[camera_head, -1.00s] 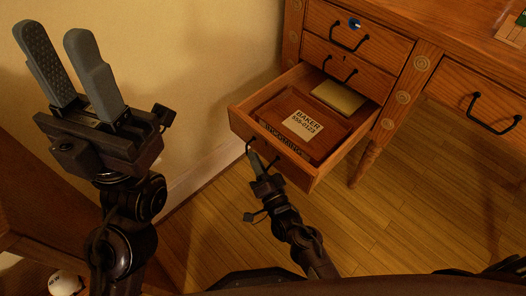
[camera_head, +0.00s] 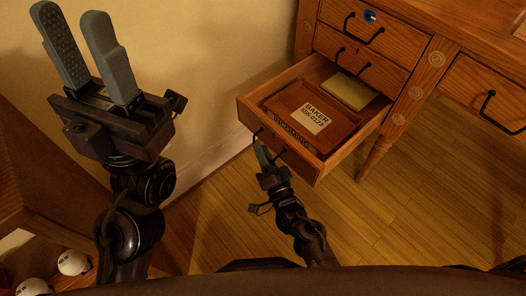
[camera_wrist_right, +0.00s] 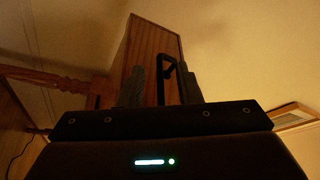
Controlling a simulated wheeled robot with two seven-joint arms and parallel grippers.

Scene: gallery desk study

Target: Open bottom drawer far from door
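The wooden bottom drawer (camera_head: 318,166) of the desk's left pedestal stands pulled well out. Inside are a brown tray with a "BAKER" label (camera_head: 317,117) and a yellowish pad (camera_head: 349,92). My right gripper (camera_head: 263,154) is at the drawer's front, by its black handle (camera_head: 272,146). In the right wrist view the handle (camera_wrist_right: 164,72) shows between the separated fingers of the right gripper (camera_wrist_right: 163,88); whether they touch it I cannot tell. My left gripper (camera_head: 83,45) is raised at the left, fingers apart, empty and away from the desk.
Two shut drawers (camera_head: 357,55) sit above the open one, the top one with a blue lock or tag (camera_head: 370,15). Another desk drawer (camera_head: 490,95) is at the right. A plain wall (camera_head: 215,70) stands behind; wooden floor (camera_head: 400,215) is clear. White round objects (camera_head: 72,262) lie lower left.

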